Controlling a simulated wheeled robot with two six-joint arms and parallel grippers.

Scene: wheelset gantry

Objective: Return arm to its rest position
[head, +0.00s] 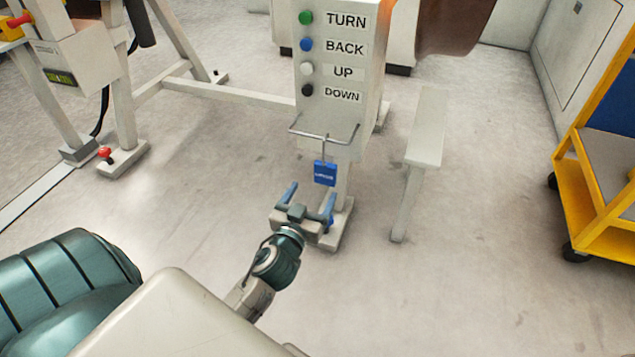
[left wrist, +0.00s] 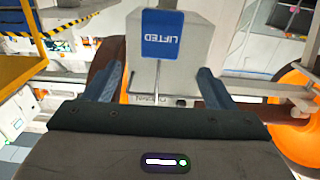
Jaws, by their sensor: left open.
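My left gripper (head: 310,198) reaches in from the bottom of the head view. Its two blue-grey fingers are spread, with nothing visible between them. A blue tag (head: 325,173) hangs from a wire hook (head: 323,134) below the button box, just above and beyond the fingers in the picture. In the left wrist view the open fingers (left wrist: 158,85) point toward the tag (left wrist: 162,35), which reads LIFTED upside down. The tag appears apart from both fingers. My right gripper is not visible.
The button box (head: 330,75) carries TURN, BACK, UP and DOWN buttons. A grey post with a flat top (head: 427,125) stands right of it. A yellow cart (head: 580,200) is at the far right, a white frame (head: 120,90) at the left. Open floor (head: 480,250) lies between.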

